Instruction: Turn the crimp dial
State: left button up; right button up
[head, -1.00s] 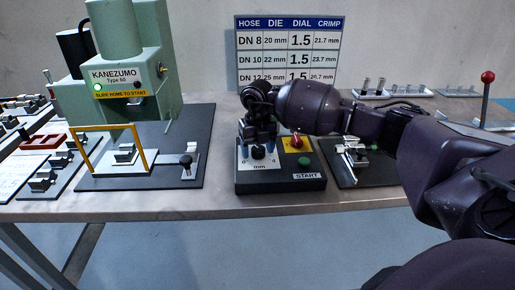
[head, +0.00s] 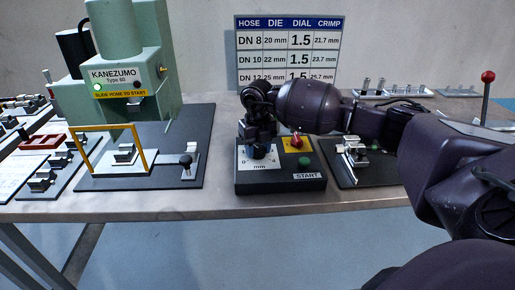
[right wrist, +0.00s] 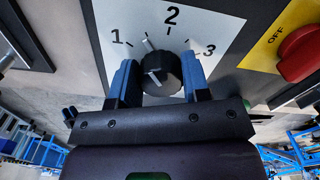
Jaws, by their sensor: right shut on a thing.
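The crimp dial (right wrist: 160,73) is a black round knob on a white scale plate marked 1, 2 and 3. A pale bar at its rim points between 1 and 2, and a white mark shows on its face. My right gripper (right wrist: 160,82) has its two blue fingers shut on the dial, one on each side. In the head view my right gripper (head: 259,148) comes down onto the dial from above and hides most of it. My left gripper is not in view.
The control box (head: 280,184) also carries a red knob (head: 298,142) on a yellow OFF plate and a green START button (head: 305,161). A green press (head: 118,100) stands left. A chart (head: 288,50) behind lists dial 1.5 in its rows.

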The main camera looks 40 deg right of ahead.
aim_at(257, 148)
jog(key=n+b, duration=0.1)
jog(key=n, duration=0.4)
jog(key=shift+a, duration=0.1)
jog(key=n+b, duration=0.1)
jog(key=n, duration=0.4)
jog(key=shift+a+n, duration=0.15)
jog(key=shift+n, duration=0.15)
dwell(0.4)
jog(key=o, duration=0.9)
jog(key=shift+o, duration=0.2)
notch_tip(257, 148, up, 11)
jog(key=shift+p, duration=0.35)
jog(key=shift+s+f, duration=0.1)
